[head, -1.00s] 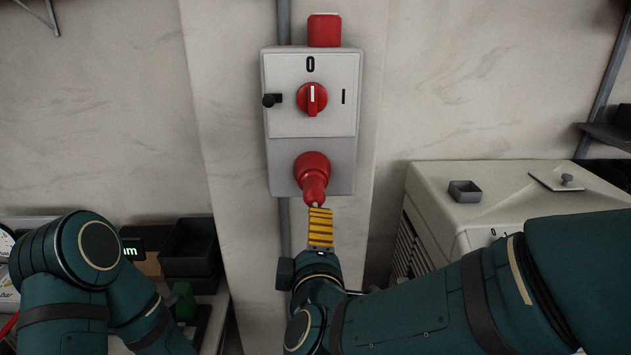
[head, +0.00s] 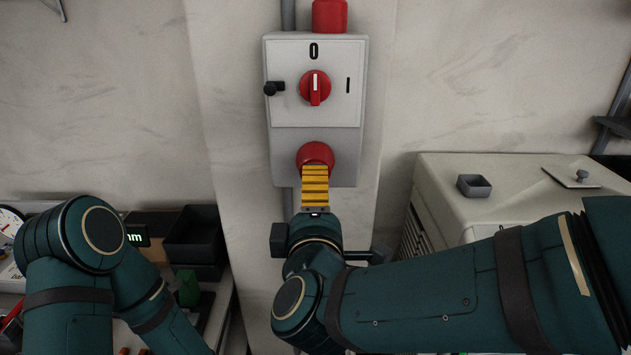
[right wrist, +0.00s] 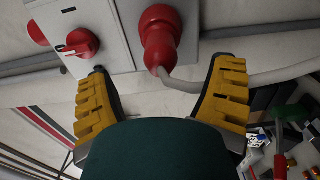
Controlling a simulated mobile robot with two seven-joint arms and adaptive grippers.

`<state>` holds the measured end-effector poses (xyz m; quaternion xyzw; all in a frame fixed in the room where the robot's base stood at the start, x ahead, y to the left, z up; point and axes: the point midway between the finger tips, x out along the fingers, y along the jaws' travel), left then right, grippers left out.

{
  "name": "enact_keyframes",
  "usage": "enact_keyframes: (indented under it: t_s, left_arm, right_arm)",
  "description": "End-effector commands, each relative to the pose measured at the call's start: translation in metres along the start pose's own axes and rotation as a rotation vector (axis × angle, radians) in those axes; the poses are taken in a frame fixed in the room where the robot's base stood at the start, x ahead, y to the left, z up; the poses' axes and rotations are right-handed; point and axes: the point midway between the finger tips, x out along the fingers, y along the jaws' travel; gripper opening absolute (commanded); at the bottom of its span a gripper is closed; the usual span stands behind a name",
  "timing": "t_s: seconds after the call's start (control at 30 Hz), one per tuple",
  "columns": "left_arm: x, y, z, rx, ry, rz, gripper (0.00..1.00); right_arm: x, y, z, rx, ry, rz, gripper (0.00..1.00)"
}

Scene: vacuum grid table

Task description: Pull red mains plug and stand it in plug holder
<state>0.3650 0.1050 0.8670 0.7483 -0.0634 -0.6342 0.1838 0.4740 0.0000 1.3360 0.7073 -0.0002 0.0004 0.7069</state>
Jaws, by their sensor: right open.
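The red mains plug (head: 315,154) sits in the lower part of the grey switch box on the wall. The fingers do not appear to touch the plug. My left arm is at the lower left of the head view, its gripper out of sight. I cannot identify the plug holder.
The switch box (head: 350,140) has a red rotary switch (head: 315,87) with its mark at 0 and a black pin at its left. A cream cabinet (head: 520,205) with a small grey tray (head: 474,186) stands at right. A dark bin (head: 193,237) stands at left.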

Motion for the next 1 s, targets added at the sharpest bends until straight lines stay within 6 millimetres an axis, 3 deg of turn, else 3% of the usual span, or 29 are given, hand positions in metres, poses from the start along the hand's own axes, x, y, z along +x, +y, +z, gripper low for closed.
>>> enact_keyframes:
  t_s: [0.27, 0.5, 1.0]
  left_arm:
    - [0.018, -0.006, 0.002, 0.0, 0.0, -0.004, 0.73]
    - [0.001, 0.0, 0.0, 0.0, 0.0, -0.001, 0.73]
    - [-0.002, 0.001, 0.0, 0.0, 0.0, 0.001, 0.73]
  right_arm:
    - [0.038, -0.003, 0.001, -0.001, -0.003, 0.001, 0.83]
    - [0.064, 0.001, 0.0, -0.002, -0.001, 0.0, 0.83]
    - [0.075, -0.001, 0.001, 0.0, -0.001, 0.0, 0.83]
